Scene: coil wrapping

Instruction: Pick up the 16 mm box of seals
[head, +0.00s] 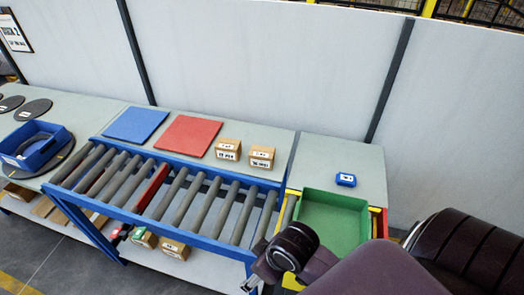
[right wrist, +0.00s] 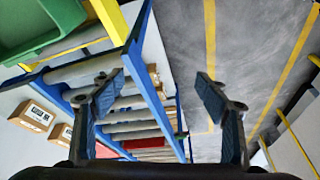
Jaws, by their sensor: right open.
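Two small cardboard boxes with white labels stand side by side on the grey table behind the roller conveyor. The right box (head: 261,157) has a label that seems to begin with 16; the left box (head: 228,149) has a label too small to read surely. Two labelled boxes also show at the left of the right wrist view, one nearer (right wrist: 36,115) and one lower, partly cut off (right wrist: 65,134). My right gripper (right wrist: 158,88) is open and empty, in front of the conveyor and apart from the boxes. My left gripper is not in view.
The blue-framed roller conveyor (head: 200,200) lies before the boxes. A green bin (head: 332,216) and small blue box (head: 346,180) are to their right. Red (head: 188,136) and blue (head: 135,125) mats lie left. More boxes (head: 175,249) sit on the lower shelf.

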